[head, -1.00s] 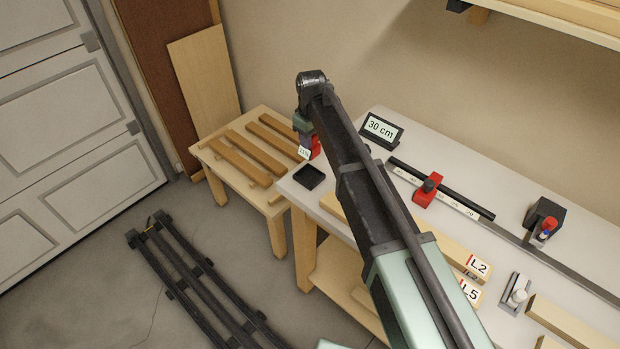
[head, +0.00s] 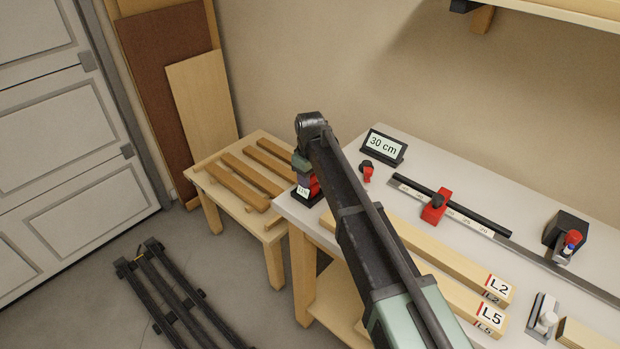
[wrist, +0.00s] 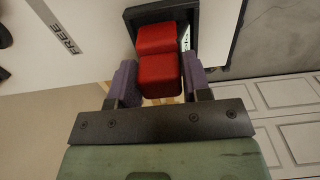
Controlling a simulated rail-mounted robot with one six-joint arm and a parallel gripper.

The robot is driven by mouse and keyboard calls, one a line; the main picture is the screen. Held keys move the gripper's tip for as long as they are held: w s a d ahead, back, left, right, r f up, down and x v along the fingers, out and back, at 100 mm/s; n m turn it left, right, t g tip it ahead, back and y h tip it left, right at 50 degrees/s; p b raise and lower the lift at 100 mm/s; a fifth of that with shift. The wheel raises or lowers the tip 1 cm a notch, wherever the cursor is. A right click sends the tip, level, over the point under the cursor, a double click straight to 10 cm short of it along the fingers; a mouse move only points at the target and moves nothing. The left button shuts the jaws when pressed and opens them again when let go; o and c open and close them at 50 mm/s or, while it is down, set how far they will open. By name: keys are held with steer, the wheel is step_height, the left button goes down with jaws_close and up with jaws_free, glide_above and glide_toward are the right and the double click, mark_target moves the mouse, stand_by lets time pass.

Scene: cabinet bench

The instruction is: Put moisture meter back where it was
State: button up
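I cannot tell whether the meter touches the tray's floor.
A black rail with a red stop (head: 437,205) and labelled boards (head: 465,275) lie to the right. A low slatted table (head: 240,183) adjoins on the left.

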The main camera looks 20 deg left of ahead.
steer(key=o, duration=0.3)
steer(key=shift+o, duration=0.2)
steer(key=shift+r, duration=0.1)
step_height(320, 180, up, 12)
steer(key=p, duration=1.2)
steer(key=s+d+m, duration=0.4)
steer(key=s+d, duration=0.2)
steer(key=d, duration=0.7)
steer(key=s+d+m, duration=0.5)
steer(key=s+d, duration=0.2)
steer(key=d, duration=0.7)
steer(key=s+d+m, duration=0.4)
steer(key=s+d, duration=0.3)
steer(key=d, duration=0.6)
steer(key=shift+d, duration=0.2)
